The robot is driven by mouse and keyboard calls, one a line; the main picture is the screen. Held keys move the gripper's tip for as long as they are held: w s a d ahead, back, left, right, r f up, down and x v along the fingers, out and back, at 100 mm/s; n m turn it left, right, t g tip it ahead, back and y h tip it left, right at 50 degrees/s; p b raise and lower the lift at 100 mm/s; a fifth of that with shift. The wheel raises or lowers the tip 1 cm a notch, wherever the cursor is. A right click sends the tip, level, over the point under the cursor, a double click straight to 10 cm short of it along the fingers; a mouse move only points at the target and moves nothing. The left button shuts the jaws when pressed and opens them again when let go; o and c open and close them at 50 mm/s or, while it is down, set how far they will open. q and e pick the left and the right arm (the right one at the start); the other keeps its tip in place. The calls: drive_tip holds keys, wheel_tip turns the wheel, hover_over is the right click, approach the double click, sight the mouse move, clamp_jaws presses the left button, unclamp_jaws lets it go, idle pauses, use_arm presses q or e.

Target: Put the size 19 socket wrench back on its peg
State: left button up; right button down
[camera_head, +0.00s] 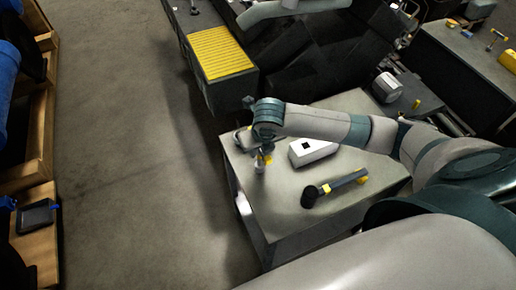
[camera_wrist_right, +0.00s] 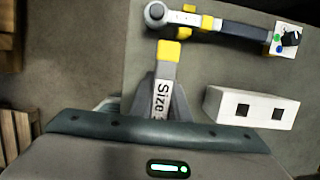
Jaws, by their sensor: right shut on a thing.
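My right gripper (camera_head: 262,158) reaches over the left end of a grey table. In the right wrist view its fingers (camera_wrist_right: 166,95) are shut on the socket wrench (camera_wrist_right: 168,58), which has a yellow end and a white label. The label reads "Size", but the number is hidden. In the head view, a small grey and yellow part shows at the gripper, and the gripper hides most of what it holds. I cannot make out the peg in either view. My left gripper is not in view.
A white block (camera_head: 312,151) with dark square holes (camera_wrist_right: 250,107) is on the grey table (camera_head: 285,215). A black-headed tool with yellow bands (camera_head: 335,187) lies nearer the front. A ratchet-like tool (camera_wrist_right: 220,27) lies at the top of the wrist view. Open floor (camera_head: 125,150) is left.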

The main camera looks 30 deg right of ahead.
drive_tip(key=shift+f, duration=0.55)
drive_tip(key=c, duration=1)
unclamp_jaws()
drive_tip(key=shift+c, duration=0.2)
drive_tip(key=shift+r+p, duration=0.35)
drive_tip(key=shift+r, duration=4.15)
